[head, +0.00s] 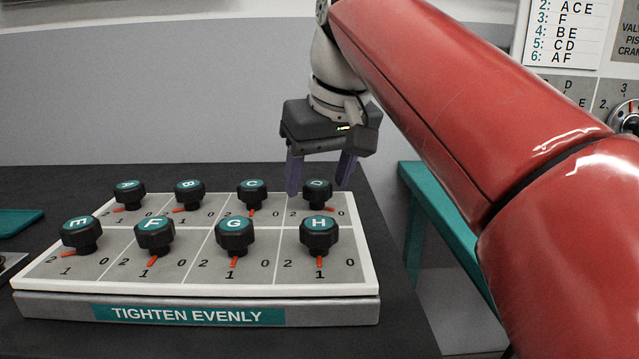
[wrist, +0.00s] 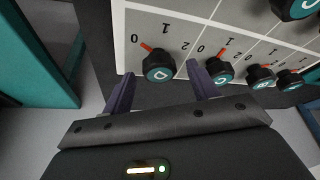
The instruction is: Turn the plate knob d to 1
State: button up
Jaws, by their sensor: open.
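Plate knob D (head: 318,188) is a black knob with a teal cap, at the back right of the plate (head: 330,278). In the wrist view, knob D (wrist: 159,67) has its red pointer angled at the 0 mark; the 1 and 2 marks show beside it. My gripper (head: 319,183) is open and empty, pointing down at knob D from behind. In the wrist view, the fingertips of my gripper (wrist: 160,83) lie to either side of the knob in the picture. I cannot tell whether they reach down around it; no contact shows.
Knob H (head: 319,233) stands in front of D, and knob C (head: 252,194) to its left. Several other knobs fill the plate. A teal bench (head: 440,205) stands to the right. The dark table (head: 395,300) is bare right of the plate.

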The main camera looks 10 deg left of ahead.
jog(key=shift+w+f, duration=0.1)
jog(key=shift+f, duration=0.2)
jog(key=c, duration=1)
